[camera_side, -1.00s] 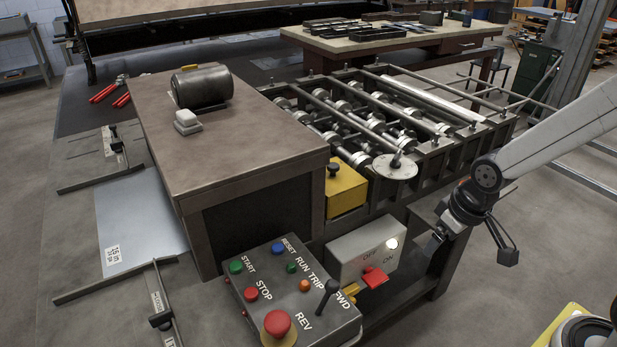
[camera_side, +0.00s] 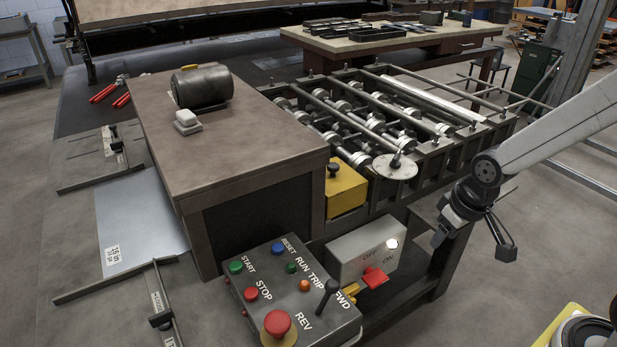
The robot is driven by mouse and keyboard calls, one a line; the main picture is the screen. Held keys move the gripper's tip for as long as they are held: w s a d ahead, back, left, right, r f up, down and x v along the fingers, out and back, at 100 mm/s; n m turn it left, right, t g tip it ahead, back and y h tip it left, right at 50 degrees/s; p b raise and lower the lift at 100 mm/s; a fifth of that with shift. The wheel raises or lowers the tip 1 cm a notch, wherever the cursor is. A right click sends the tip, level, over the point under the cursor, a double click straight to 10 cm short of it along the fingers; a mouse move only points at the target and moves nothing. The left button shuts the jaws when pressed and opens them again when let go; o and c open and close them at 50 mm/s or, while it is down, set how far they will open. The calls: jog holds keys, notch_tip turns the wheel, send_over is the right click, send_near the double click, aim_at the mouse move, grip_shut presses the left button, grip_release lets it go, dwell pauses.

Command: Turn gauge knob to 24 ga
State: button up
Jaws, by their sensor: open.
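A round pale dial plate (camera_side: 394,167) with a small knob (camera_side: 397,158) sits at the near corner of the roller machine (camera_side: 345,125). A black knob (camera_side: 333,169) stands on a yellow box (camera_side: 346,192) to its left. Any gauge marks are too small to read, so I cannot tell which knob is the gauge knob or its setting. My gripper (camera_side: 472,243) is open and empty, its fingers spread. In the picture it is to the right of and below the dial, apart from both knobs.
A control box (camera_side: 290,290) with coloured buttons and a black lever stands in front. A switch box (camera_side: 358,252) with a red handle and lit lamp is beside it. The wooden-topped cabinet (camera_side: 230,140) rises to the left. Open floor (camera_side: 540,240) lies to the right.

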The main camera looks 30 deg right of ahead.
jog(key=w+d+r+m+g, duration=0.1)
jog(key=w+d+r+m, duration=0.1)
jog(key=w, duration=0.4)
jog(key=w+d+r+m, duration=0.1)
jog(key=w+r+m, duration=0.15)
jog(key=w, duration=0.35)
notch_tip(320, 180, up, 5)
jog(key=m+g, duration=0.1)
jog(key=m, duration=0.5)
send_over(397, 154)
jog(key=shift+s+a+f, duration=0.2)
jog(key=shift+s+a, duration=0.15)
jog(key=shift+s, duration=0.1)
jog(key=shift+w+d+r+m+g, duration=0.3)
jog(key=shift+w+d+r+m, duration=0.05)
jog(key=shift+w+d+m, duration=0.2)
jog(key=shift+f, duration=0.1)
jog(key=shift+a+f, duration=0.1)
jog(key=shift+f, duration=3.75)
jog(key=shift+c, duration=0.2)
grip_shut()
